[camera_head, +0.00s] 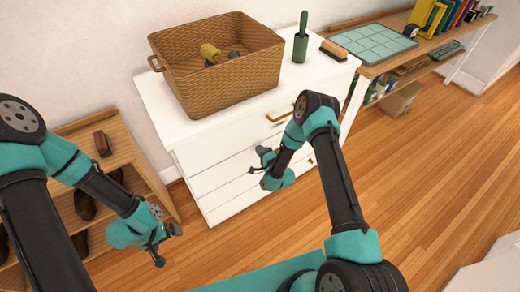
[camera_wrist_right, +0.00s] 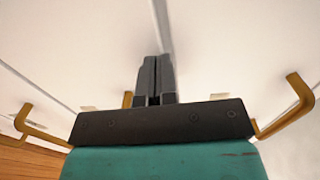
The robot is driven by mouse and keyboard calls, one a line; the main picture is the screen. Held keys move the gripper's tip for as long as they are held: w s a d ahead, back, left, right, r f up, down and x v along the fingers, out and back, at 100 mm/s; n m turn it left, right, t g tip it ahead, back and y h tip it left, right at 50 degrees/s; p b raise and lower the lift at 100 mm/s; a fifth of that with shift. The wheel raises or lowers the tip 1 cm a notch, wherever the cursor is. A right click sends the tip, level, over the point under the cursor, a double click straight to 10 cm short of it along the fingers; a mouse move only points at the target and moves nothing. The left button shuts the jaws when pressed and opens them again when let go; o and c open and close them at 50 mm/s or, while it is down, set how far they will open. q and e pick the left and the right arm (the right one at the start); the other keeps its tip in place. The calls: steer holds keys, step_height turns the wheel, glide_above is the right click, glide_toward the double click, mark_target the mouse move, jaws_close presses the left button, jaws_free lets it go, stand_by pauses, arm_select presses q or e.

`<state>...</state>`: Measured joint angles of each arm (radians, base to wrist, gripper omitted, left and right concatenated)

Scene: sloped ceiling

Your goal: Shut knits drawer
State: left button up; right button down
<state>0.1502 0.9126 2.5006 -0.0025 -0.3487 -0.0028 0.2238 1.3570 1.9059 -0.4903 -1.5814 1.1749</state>
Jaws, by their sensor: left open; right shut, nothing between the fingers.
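The white chest of drawers (camera_head: 235,176) stands against the wall, its front facing my arms. A brass handle (camera_head: 279,115) shows on its upper front, and handles also appear at both sides of the right wrist view (camera_wrist_right: 294,108). I cannot tell which drawer is the knits one or whether any drawer stands out. My right gripper (camera_head: 259,160) is shut and empty, close in front of the drawer fronts. Its closed fingers (camera_wrist_right: 155,80) point at the white front near a seam; contact cannot be told. My left gripper (camera_head: 167,245) is open and empty, low left of the chest.
On the chest are a wicker basket (camera_head: 225,85) with rolled items, a green lint roller (camera_head: 300,45) and a brush (camera_head: 333,50). The wooden floor (camera_head: 430,170) is clear at right.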

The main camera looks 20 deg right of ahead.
steer(key=v, duration=1.3)
steer(key=shift+d, duration=0.15)
steer(key=s+a+r+n+g, duration=0.1)
steer(key=s+r+n+g, duration=0.1)
steer(key=s+n+g, duration=0.4)
steer(key=s+a+r+n+g+h, duration=0.1)
steer(key=s+r+n+g, duration=0.1)
steer(key=s+n+g, duration=0.4)
steer(key=s+g, duration=0.4)
steer(key=s, duration=0.2)
steer(key=shift+s+r+n+g, duration=0.15)
steer(key=shift+s+n+g, duration=0.05)
steer(key=shift+n+g, duration=0.1)
stand_by(0.4)
